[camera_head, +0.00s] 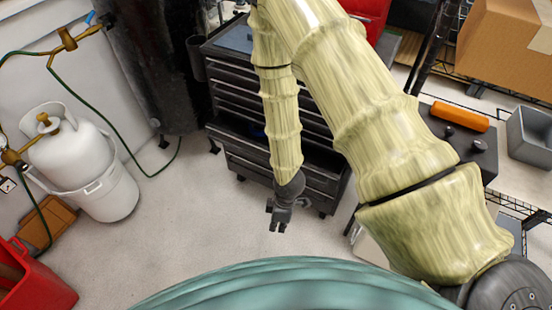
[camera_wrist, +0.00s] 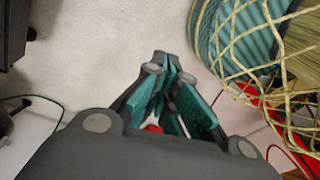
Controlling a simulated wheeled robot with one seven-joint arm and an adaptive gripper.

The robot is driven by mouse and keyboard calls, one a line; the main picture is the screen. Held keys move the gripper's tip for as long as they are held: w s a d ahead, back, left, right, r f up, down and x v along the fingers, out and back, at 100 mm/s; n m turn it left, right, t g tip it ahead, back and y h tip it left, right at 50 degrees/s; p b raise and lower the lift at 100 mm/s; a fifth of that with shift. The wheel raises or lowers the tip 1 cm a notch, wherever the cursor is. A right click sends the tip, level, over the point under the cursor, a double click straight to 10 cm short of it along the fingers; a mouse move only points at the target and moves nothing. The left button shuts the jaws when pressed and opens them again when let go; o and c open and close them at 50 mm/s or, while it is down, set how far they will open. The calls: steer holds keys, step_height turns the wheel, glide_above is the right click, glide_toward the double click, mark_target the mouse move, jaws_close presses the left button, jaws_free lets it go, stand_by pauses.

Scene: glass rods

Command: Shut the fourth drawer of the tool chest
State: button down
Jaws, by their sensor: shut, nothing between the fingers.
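The dark tool chest (camera_head: 228,67) stands at the upper middle in the head view, with several drawers facing my side. A lower drawer (camera_head: 234,136) is pulled out, its dark inside open and something blue in it. My arm covers part of the chest, so I cannot tell that drawer's number for sure. My gripper (camera_head: 279,226) is in front of the chest, apart from the drawer, pointing down over the floor. In the wrist view its fingertips (camera_wrist: 165,62) meet, shut and empty.
A white gas cylinder (camera_head: 85,170) and a red bin (camera_head: 32,282) stand at left. A dark drum (camera_head: 155,65) is left of the chest. Shelving with a cardboard box (camera_head: 505,45) and a grey bin (camera_head: 530,137) is at right. The floor (camera_head: 190,225) before the chest is clear.

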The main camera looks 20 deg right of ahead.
steer(key=w+d+r+n+t+h, duration=0.1)
steer(key=w+r+n, duration=0.25)
steer(key=w, duration=0.35)
steer(key=w+d+r+n+t+h, duration=0.1)
steer(key=w+d+r+n+h, duration=0.15)
steer(key=w+n, duration=0.35)
steer(key=w+r+n+h, duration=0.1)
steer(key=w+r+n, duration=0.3)
steer(key=w, duration=0.4)
steer(key=shift+y, duration=0.25)
steer(key=shift+w+d+f, duration=0.7)
steer(key=shift+d+f, duration=0.15)
steer(key=shift+f, duration=0.7)
steer(key=shift+w+d+f, duration=0.75)
steer(key=shift+d+f, duration=0.15)
steer(key=shift+f, duration=0.6)
steer(key=shift+w+d+f, duration=0.7)
steer(key=shift+d+f, duration=0.15)
steer(key=shift+f, duration=0.7)
steer(key=shift+d, duration=0.1)
